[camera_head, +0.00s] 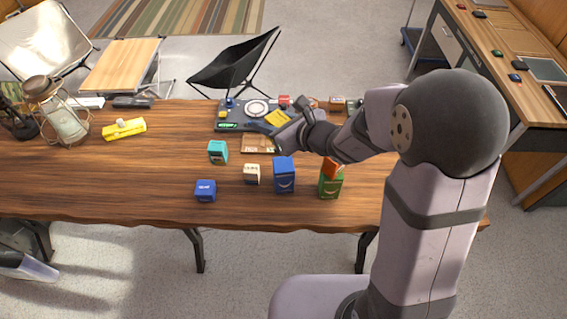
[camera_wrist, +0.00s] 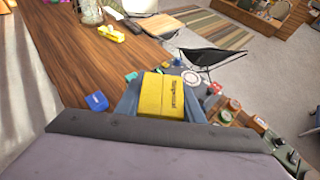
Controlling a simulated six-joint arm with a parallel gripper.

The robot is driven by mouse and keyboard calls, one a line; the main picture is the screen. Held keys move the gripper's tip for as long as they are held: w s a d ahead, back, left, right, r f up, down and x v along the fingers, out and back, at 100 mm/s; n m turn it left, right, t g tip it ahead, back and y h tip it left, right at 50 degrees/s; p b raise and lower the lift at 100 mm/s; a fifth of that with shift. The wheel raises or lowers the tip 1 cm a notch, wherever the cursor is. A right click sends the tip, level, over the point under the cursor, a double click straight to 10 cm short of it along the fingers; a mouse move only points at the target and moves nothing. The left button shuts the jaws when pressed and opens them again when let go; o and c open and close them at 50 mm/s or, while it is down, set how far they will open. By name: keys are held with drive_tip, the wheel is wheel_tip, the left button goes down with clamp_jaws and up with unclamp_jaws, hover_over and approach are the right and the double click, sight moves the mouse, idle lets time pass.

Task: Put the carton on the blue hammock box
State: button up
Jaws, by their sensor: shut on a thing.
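A yellow carton (camera_head: 279,118) with dark lettering is held in my gripper (camera_head: 272,123), near the back edge of the table. In the wrist view the carton (camera_wrist: 162,96) sits between the two fingers of my gripper (camera_wrist: 163,104), which is shut on it. The blue hammock box (camera_head: 284,176), a tall blue box with a pale curved mark, stands upright near the table's front. Its top looks bare. The carton is apart from it, behind it. I cannot make out this box in the wrist view.
A green box (camera_head: 330,185) with an orange block (camera_head: 332,166) on top stands right of the blue box. A cream box (camera_head: 251,174), teal box (camera_head: 217,152) and small blue box (camera_head: 205,190) stand to its left. The table's left front is clear.

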drive_tip(key=shift+w+d+f, duration=0.25)
drive_tip(key=shift+d+f, duration=0.3)
drive_tip(key=shift+f, duration=0.1)
drive_tip(key=p, duration=0.2)
hover_over(284, 175)
drive_tip(key=w+a, duration=0.3)
drive_tip(key=w, duration=0.3)
wheel_tip(284, 175, down, 10)
drive_tip(key=shift+s, duration=0.25)
drive_tip(key=shift+s+d+f+b, duration=0.1)
drive_tip(key=shift+f+b, duration=0.35)
drive_tip(key=shift+b, duration=0.35)
